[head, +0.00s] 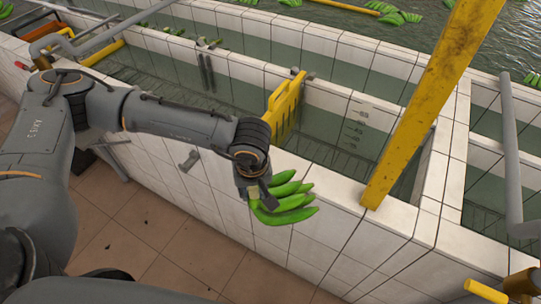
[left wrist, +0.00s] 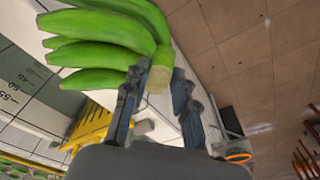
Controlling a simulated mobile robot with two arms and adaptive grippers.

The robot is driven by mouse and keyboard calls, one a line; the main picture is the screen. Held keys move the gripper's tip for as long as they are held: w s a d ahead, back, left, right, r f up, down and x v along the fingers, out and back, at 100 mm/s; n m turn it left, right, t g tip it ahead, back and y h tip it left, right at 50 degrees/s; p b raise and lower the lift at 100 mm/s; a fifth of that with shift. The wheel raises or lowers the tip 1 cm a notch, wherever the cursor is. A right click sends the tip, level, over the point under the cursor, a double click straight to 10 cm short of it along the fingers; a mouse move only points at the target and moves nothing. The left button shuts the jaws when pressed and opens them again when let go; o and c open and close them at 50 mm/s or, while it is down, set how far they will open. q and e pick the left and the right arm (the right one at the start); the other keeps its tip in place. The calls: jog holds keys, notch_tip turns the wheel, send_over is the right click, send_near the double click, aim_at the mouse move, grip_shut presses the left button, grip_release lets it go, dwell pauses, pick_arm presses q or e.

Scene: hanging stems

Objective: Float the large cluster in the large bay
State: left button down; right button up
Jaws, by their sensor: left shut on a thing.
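A cluster of green bananas (head: 286,203) is held in my left gripper (head: 262,197), beside and above the near tiled wall of the tank. In the left wrist view the cluster (left wrist: 100,40) fans out to the left, and its cut crown end sits between the fingers of my left gripper (left wrist: 165,90). A tiled tank holds bays of water. One bay (head: 350,135) with depth marks lies behind the cluster, right of a yellow slotted divider (head: 284,108). Another bay (head: 165,75) lies left of the divider. My right gripper is not in view.
A yellow post (head: 435,100) stands on the wall right of the cluster. Grey pipe rails (head: 510,150) run at the right edge. More green bananas (head: 400,14) float in the far water. The brown tiled floor (head: 140,235) in front is mostly clear.

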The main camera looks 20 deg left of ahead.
pick_arm(q)
jog(key=s+f+m+h, duration=0.1)
jog(key=s+f+m, duration=0.3)
jog(key=s+m, duration=0.2)
jog(key=shift+s, duration=1.1)
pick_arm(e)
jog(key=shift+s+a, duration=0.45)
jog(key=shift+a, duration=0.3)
pick_arm(q)
jog(key=shift+a, duration=0.15)
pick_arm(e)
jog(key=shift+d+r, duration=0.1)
